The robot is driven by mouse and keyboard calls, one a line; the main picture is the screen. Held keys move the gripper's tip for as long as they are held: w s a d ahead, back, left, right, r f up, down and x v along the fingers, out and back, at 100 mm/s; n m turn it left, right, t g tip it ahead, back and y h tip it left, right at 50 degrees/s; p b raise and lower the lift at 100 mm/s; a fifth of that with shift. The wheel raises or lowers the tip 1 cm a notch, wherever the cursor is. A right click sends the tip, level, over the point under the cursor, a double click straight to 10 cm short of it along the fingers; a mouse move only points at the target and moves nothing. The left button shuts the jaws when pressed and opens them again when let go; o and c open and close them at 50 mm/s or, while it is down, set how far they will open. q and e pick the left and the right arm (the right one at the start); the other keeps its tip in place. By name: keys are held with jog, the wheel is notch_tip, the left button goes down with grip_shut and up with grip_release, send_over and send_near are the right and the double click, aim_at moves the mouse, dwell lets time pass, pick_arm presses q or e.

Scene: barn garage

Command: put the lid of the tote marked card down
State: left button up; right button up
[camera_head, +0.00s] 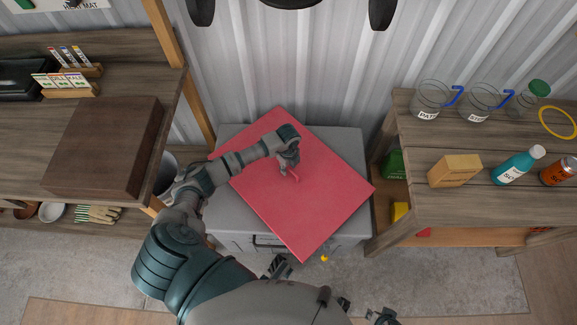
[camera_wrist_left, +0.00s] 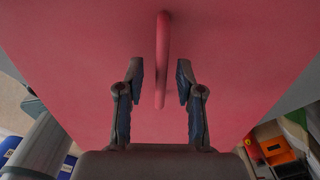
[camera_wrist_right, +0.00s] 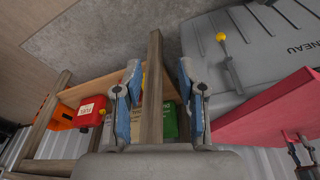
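A flat red panel with a thin upright handle (camera_wrist_left: 162,60), which looks like a lid, lies turned askew over a grey chest (camera_head: 345,147). The red panel (camera_head: 275,220) covers most of the chest top. No "card" marking is legible. My left gripper (camera_head: 291,172) is over the middle of the panel. In the left wrist view its fingers (camera_wrist_left: 162,85) stand apart on either side of the handle, with a gap on each side. My right gripper (camera_wrist_right: 157,85) is open with nothing between its fingertips; a wooden post shows beyond it.
A wooden bench at left carries a brown box (camera_head: 105,145). A bench at right (camera_head: 420,205) holds jugs, bottles and a yellow block (camera_head: 455,170). Its lower shelf has a red container (camera_wrist_right: 91,110) and a green box. A yellow-tipped part (camera_wrist_right: 221,37) sits by the grey chest. Open floor lies in front.

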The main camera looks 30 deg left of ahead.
aim_at(288, 167)
pick_arm(q)
jog(key=shift+r, duration=0.2)
notch_tip(288, 167, up, 12)
jog(key=p, duration=0.2)
jog(key=shift+p, duration=0.35)
pick_arm(e)
jog(key=s+x, duration=0.1)
jog(key=x, duration=0.6)
jog(key=shift+f, duration=0.5)
pick_arm(q)
jog(key=shift+f, duration=0.1)
pick_arm(e)
jog(key=shift+w+a, duration=0.1)
